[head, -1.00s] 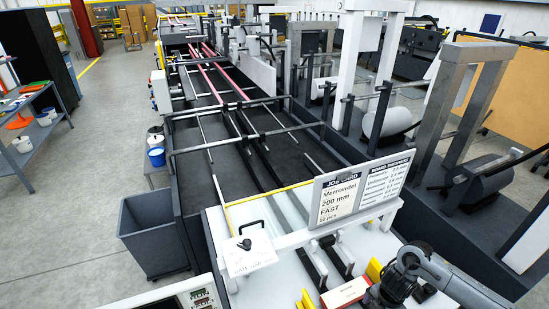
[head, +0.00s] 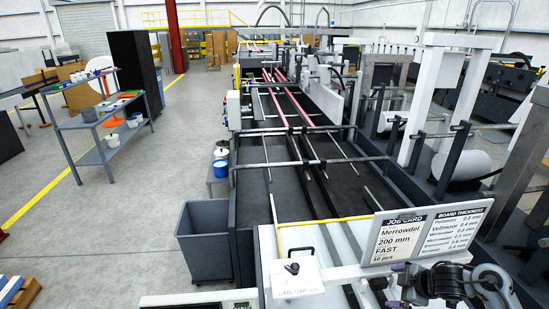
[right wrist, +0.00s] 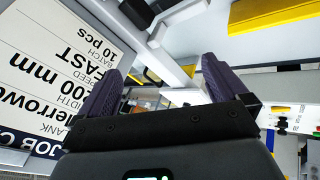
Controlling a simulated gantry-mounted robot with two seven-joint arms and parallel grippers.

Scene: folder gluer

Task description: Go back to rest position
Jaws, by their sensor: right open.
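My right gripper (head: 398,281) is low at the right of the head view, just below the job card sign (head: 399,240) and over the near end of the folder gluer (head: 262,190). In the right wrist view its two dark purple fingers (right wrist: 160,88) stand apart with nothing held between them. The job card (right wrist: 62,62) shows large and upside down beside the left finger there. My left gripper is not in view.
A white gap gauge plate (head: 297,277) with a black knob sits on the near end of the machine. A grey bin (head: 205,243) stands left of it. A shelf rack (head: 103,128) stands further left, with clear floor between. Yellow parts (right wrist: 268,12) show in the wrist view.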

